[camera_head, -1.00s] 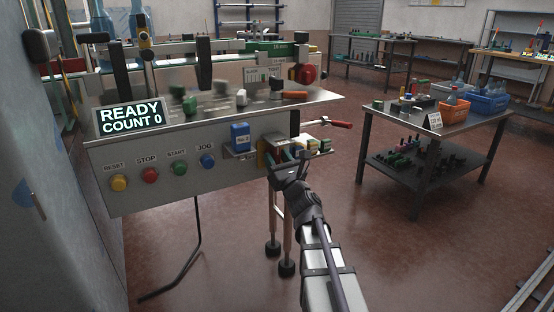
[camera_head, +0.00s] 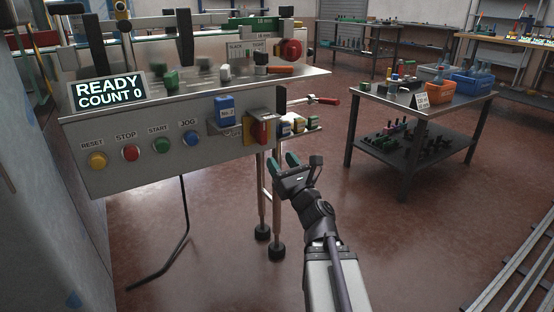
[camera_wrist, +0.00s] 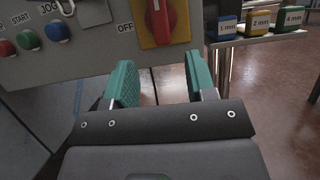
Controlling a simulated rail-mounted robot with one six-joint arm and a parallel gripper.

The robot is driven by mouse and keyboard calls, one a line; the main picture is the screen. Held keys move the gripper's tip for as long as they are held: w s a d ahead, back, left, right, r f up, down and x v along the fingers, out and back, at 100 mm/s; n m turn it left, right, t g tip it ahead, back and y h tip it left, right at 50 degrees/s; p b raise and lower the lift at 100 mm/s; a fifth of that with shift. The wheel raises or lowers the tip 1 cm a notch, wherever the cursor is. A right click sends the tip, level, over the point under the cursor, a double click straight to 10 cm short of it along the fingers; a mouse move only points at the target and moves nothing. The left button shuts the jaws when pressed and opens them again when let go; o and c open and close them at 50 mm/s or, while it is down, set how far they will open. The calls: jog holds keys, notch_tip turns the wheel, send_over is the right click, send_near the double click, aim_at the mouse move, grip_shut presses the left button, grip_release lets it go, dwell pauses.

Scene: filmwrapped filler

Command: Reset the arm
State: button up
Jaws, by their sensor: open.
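My gripper (camera_head: 283,164) is open and empty in the head view, with two green-padded fingers. It is below and in front of the machine's front panel (camera_head: 200,165), to the right of the buttons. In the wrist view my gripper (camera_wrist: 160,85) points at the panel, with a gap of floor showing between its fingers. A red rotary switch (camera_wrist: 158,18) on a yellow plate sits just beyond the fingers, beside an OFF label. Its handle stands upright. The switch also shows in the head view (camera_head: 262,132). No finger touches it.
A display (camera_head: 107,92) reads READY COUNT 0. Blocks marked 1 mm (camera_wrist: 228,26), 2 mm (camera_wrist: 259,24) and 4 mm (camera_wrist: 289,20) sit on a shelf right of the switch. A side table (camera_head: 385,98) with bins stands at right. Open floor lies between.

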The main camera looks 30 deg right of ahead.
dwell(0.3)
jog(key=s+a+f+n+g+y, duration=0.1)
jog(key=a+f+n+g+y, duration=0.45)
jog(key=n, duration=0.55)
jog(key=a+f+n+g+y, duration=0.4)
jog(key=a+n, duration=0.2)
jog(key=n, duration=0.4)
jog(key=s+a+f+n+g+h+p, duration=0.2)
jog(key=s+a+f+n+g+h, duration=0.2)
jog(key=s+f+n+g+h, duration=0.55)
jog(key=a+n+g+p, duration=0.3)
jog(key=a+n, duration=0.2)
jog(key=n, duration=0.1)
notch_tip(320, 180, up, 37)
jog(key=p, duration=3.6)
jog(key=shift+d+p, duration=0.3)
jog(key=shift+d, duration=0.15)
